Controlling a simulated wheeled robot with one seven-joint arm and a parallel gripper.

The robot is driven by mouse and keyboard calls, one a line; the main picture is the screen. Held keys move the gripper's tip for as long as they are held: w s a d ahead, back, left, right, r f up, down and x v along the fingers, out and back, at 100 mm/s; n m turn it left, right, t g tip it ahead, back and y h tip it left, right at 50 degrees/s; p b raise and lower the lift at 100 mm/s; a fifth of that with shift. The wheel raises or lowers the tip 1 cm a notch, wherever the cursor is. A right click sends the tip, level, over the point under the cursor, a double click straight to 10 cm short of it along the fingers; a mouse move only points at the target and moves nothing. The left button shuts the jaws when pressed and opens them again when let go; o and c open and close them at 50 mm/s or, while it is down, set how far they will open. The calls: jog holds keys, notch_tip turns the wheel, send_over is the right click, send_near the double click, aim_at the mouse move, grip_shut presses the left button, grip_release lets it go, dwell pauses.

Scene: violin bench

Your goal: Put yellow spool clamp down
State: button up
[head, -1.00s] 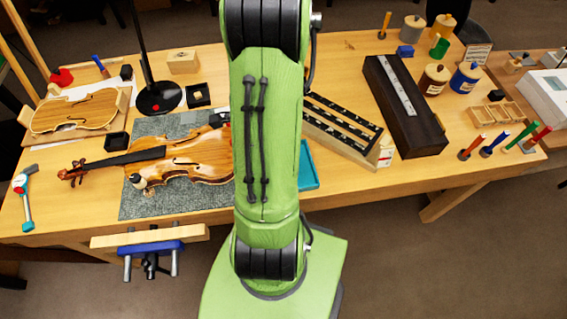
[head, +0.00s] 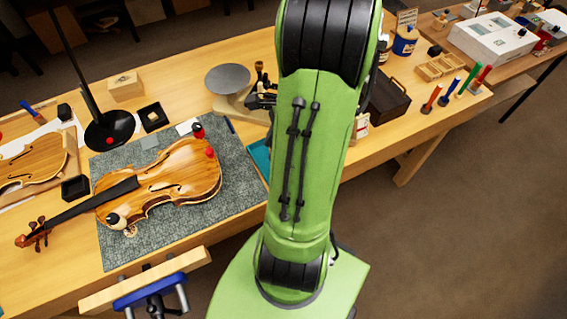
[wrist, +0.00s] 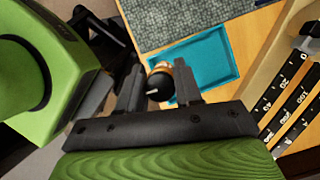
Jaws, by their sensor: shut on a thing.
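My gripper (wrist: 161,88) is shut on a small spool clamp (wrist: 153,85) in the wrist view. Its dark round end faces the camera, with an orange-yellow part behind it; the rest is hidden between the fingers. In the wrist view the clamp appears over the near edge of a shallow teal tray (wrist: 213,62); I cannot tell its height above it. In the head view my gripper is hidden behind my green arm, and only a strip of the teal tray (head: 260,156) shows beside the arm.
The violin (head: 165,183) lies on a grey mat (head: 235,190), with a red-and-black piece (head: 198,130) at its edge. A grey disc stand (head: 227,78) is behind. A blue vise (head: 150,290) juts from the front edge.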

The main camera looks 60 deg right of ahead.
notch_tip(320, 180, down, 8)
jog(key=shift+r+b, duration=0.15)
jog(key=shift+b, duration=0.9)
jog(key=shift+f, duration=0.2)
jog(key=o, duration=1.1)
jog(key=shift+c, duration=0.2)
jog(key=shift+r, duration=0.1)
